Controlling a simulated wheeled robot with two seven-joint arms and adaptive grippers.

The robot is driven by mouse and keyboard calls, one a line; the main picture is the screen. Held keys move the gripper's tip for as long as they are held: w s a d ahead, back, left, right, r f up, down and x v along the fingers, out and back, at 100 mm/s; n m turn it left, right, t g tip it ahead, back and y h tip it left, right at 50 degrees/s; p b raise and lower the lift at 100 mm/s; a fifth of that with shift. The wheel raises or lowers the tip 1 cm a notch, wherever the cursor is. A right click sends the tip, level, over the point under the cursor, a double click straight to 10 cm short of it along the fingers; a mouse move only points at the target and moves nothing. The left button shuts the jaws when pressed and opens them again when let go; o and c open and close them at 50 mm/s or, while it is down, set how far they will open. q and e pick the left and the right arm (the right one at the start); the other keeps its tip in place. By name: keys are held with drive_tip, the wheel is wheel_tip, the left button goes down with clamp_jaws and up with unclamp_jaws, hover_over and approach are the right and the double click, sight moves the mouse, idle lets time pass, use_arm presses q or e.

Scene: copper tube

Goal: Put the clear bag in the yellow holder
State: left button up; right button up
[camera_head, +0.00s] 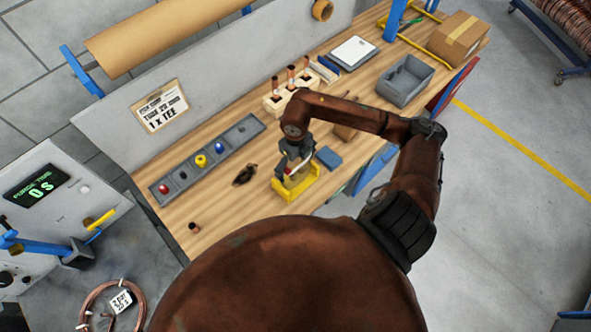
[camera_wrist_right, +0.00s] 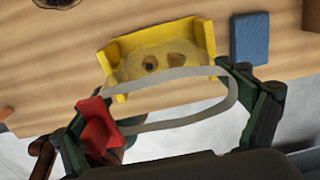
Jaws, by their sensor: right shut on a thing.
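The yellow holder (camera_head: 283,192) stands near the front edge of the wooden workbench, and it also shows in the wrist view (camera_wrist_right: 113,50). My right gripper (camera_head: 294,168) is directly above it, pointing down. The clear bag (camera_wrist_right: 165,66) is see-through with a pale grey rim. Its rim spans between my right fingers, and its body overlaps the holder's middle. Small brown shapes show in or through the bag. I cannot tell how deep it sits in the holder. A red piece (camera_wrist_right: 98,127) is at the left finger in the wrist view. My left gripper is out of view.
A blue block (camera_wrist_right: 250,38) lies right of the holder. A grey tray (camera_head: 235,133) with coloured parts and a dark object (camera_head: 245,175) lie to the left. A wooden rack (camera_head: 275,104) with tubes stands behind, and a grey bin (camera_head: 405,80) stands at the back right.

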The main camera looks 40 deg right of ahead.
drive_tip(key=shift+w+f, duration=0.1)
drive_tip(key=shift+f, duration=0.25)
wheel_tip(320, 180, down, 3)
drive_tip(key=shift+p, duration=0.4)
drive_tip(key=shift+f, duration=0.3)
drive_tip(key=o, duration=0.7)
drive_tip(key=shift+f, duration=0.1)
drive_tip(key=shift+o, duration=0.8)
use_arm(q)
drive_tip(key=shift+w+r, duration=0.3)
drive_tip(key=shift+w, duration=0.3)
